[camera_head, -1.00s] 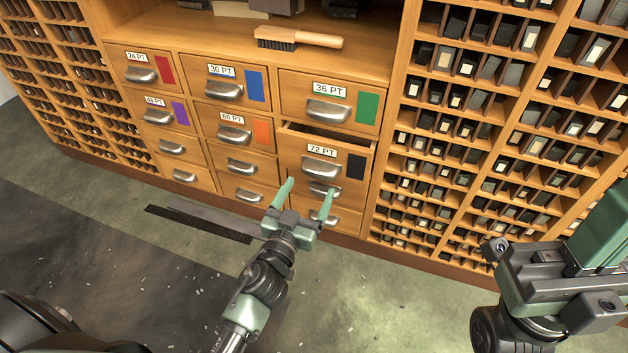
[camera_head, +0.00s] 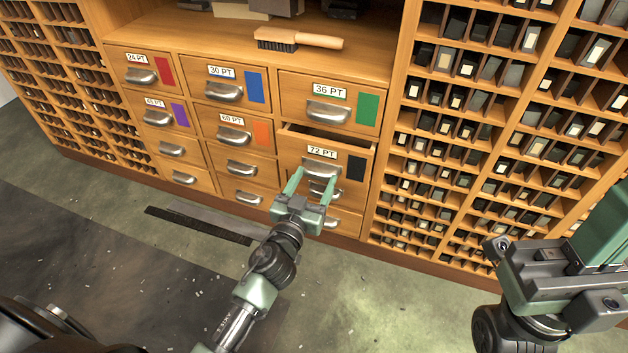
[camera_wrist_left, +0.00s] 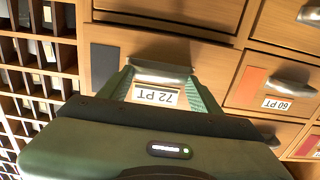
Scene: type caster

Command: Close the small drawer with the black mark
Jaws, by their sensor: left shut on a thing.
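The drawer with the black mark (camera_head: 354,168), labelled 72 PT, stands out a little from the cabinet, with a dark gap above its front. Its black mark shows in the left wrist view (camera_wrist_left: 104,66), where the drawer is upside down. My left gripper (camera_head: 316,176) is at the drawer front, its green fingers on either side of the metal handle (camera_head: 323,166) and shut on it. The handle also shows between the fingers in the left wrist view (camera_wrist_left: 160,72). My right gripper (camera_head: 540,280) is at the lower right, away from the drawers; its fingers cannot be made out clearly.
The green-marked 36 PT drawer (camera_head: 328,100) is directly above and the orange-marked 60 PT drawer (camera_head: 234,130) is to the left. Both look closed. A brush (camera_head: 298,40) lies on the shelf above. Slotted type cases (camera_head: 480,120) stand at the right.

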